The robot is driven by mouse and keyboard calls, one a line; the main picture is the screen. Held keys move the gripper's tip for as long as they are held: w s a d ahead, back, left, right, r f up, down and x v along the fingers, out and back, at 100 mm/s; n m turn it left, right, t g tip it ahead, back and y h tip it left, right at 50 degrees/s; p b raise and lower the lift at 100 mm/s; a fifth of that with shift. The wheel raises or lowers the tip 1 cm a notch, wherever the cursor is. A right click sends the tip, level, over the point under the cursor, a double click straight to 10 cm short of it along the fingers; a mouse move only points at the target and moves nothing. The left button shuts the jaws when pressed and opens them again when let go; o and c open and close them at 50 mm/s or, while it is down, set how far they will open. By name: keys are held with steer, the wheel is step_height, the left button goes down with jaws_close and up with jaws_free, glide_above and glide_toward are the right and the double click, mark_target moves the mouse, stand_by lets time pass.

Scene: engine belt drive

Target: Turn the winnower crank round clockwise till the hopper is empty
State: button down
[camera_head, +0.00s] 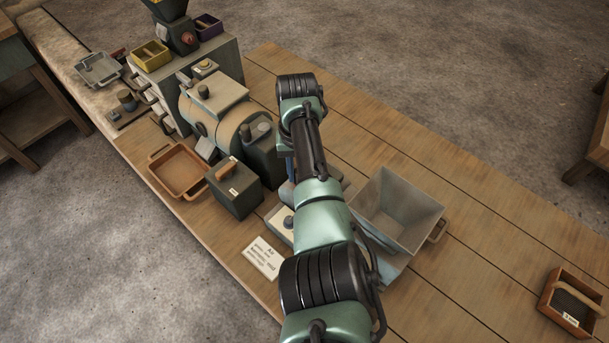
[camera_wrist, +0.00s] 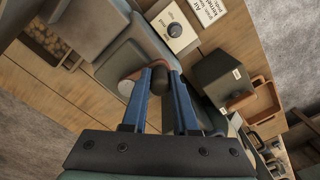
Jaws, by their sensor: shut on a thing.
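My gripper (camera_wrist: 160,72) has two blue fingers, shut on the dark knob of the crank (camera_wrist: 158,84) in the wrist view. A brown crank arm runs from the knob to a pale round hub (camera_wrist: 126,88) on the side of the grey winnower. In the head view my arm hides the crank and most of the gripper. The winnower's flared grey hopper (camera_head: 397,207) stands right of my arm. I see bare grey inner walls there; I cannot tell whether grain lies at its bottom. A box with brown lumps (camera_wrist: 42,58) shows in the wrist view.
Left of the arm stand a dark box with a wooden handle (camera_head: 234,190), an orange tray (camera_head: 180,170) and a label card (camera_head: 262,257). A control knob (camera_wrist: 175,29) sits beside the winnower. A wooden carrier (camera_head: 572,302) is at the right; bench space before it is clear.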

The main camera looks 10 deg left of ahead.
steer(key=w+m+b, duration=0.1)
steer(key=m, duration=0.1)
steer(key=w+a+m+b, duration=0.1)
steer(key=m+b, duration=0.1)
steer(key=shift+a+f, duration=0.15)
steer(key=shift+w+a+m+b, duration=0.15)
steer(key=shift+w+m+b, duration=0.2)
steer(key=shift+m+b, duration=0.65)
steer(key=shift+w+r+m+b, duration=0.2)
steer(key=shift+w+m+b, duration=0.1)
steer(key=shift+m, duration=0.5)
steer(key=shift+r, duration=0.1)
steer(key=c, duration=0.7)
jaws_free()
step_height(320, 180, up, 13)
steer(key=shift+f+b, duration=0.1)
steer(key=shift+b, duration=0.5)
steer(key=shift+w, duration=0.1)
